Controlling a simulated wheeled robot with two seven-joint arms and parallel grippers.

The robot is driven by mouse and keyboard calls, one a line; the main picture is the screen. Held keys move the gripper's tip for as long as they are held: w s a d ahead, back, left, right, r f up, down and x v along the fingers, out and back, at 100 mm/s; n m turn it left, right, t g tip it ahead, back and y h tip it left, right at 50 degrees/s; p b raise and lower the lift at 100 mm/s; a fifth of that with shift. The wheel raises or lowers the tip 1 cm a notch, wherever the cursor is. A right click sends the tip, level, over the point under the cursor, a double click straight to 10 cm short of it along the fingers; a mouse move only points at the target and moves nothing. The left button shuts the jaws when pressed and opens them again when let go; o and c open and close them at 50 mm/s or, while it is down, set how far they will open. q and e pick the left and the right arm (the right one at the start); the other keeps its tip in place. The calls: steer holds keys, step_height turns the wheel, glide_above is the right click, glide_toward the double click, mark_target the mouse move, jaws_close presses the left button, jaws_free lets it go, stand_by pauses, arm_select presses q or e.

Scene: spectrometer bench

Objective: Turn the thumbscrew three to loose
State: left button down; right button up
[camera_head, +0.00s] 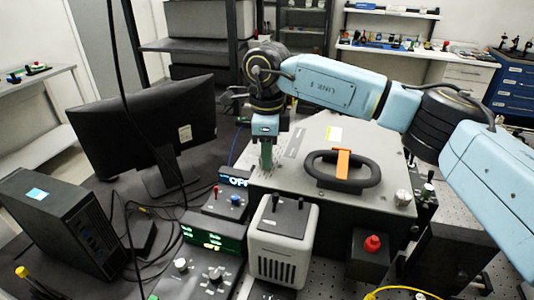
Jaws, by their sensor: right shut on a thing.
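The grey spectrometer box (310,215) stands in the middle of the bench, with a black loop handle (325,183) and an orange tag (343,162) on its lid. My right gripper (266,166) points down at the left side of the lid. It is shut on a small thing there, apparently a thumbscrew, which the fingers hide. I cannot tell its number or how far it is turned. Another silvery thumbscrew (403,197) shows at the lid's front right corner, free of any gripper. My left gripper is not in view.
A monitor (140,120) and a black computer case (65,225) stand on the left, with loose cables. In front are a lit green display unit (200,235), a grey vented box (282,240) and a red button (372,243). My right arm spans the space above the lid.

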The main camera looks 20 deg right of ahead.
steer(key=shift+r+n, duration=0.1)
steer(key=shift+n, duration=0.2)
stand_by(0.4)
steer(key=o, duration=1)
step_height(320, 180, up, 13)
steer(key=shift+r, duration=0.15)
